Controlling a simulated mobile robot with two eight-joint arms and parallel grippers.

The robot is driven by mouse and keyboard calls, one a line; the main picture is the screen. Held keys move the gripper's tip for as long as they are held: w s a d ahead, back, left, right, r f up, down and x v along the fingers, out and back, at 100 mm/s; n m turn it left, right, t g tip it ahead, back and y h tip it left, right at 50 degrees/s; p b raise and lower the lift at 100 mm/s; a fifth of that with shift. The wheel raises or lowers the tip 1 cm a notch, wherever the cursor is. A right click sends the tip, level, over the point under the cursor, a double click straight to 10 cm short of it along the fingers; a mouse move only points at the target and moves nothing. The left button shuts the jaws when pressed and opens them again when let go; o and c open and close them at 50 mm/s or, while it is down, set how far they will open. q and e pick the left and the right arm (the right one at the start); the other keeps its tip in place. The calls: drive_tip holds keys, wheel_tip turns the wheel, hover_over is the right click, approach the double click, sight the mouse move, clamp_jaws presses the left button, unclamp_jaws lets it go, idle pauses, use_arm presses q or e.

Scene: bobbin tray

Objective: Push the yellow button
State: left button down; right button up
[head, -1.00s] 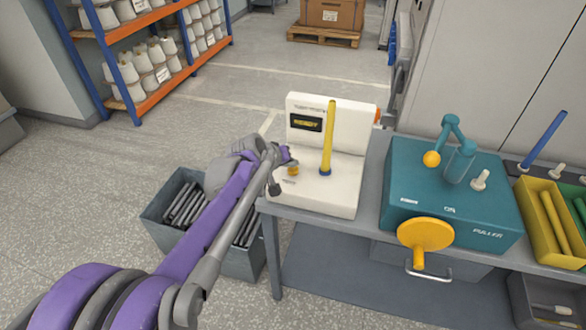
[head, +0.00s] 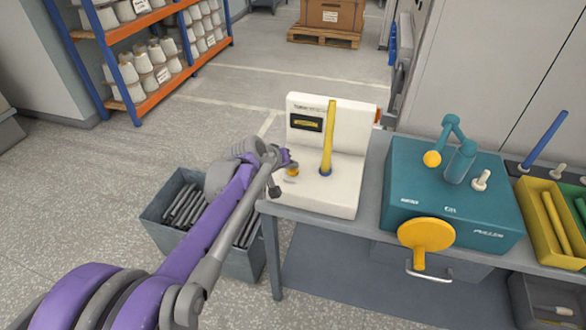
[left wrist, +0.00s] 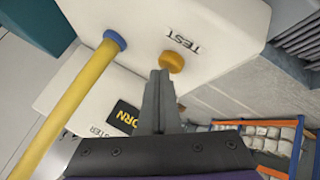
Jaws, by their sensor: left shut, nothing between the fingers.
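The yellow button (head: 292,171) is a small round knob on the white tester's base, left of the upright yellow rod. It also shows in the left wrist view (left wrist: 172,62), beside the printed word "TEST". My left gripper (head: 290,160) is shut and empty, its fingertips right by the button. In the left wrist view, the closed fingers (left wrist: 158,76) end just beside the button's edge; I cannot tell whether they touch it. The white tester (head: 333,195) has a dark display (head: 306,122); in the left wrist view, yellow letters "ORN" show on it. My right gripper is not in view.
The yellow rod (head: 327,140) stands in a blue collar close to the button. A teal machine (head: 460,215) with a yellow disc stands to the right on the grey bench. A grey bin (head: 160,212) of dark rods stands below my left arm.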

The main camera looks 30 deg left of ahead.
sight(291, 172)
use_arm(q)
drive_tip(key=shift+f, duration=0.15)
idle(0.3)
drive_tip(key=shift+r+p, duration=0.75)
drive_tip(key=shift+r, duration=0.25)
wheel_tip(291, 172, up, 5)
drive_tip(key=p, duration=0.4)
idle(0.4)
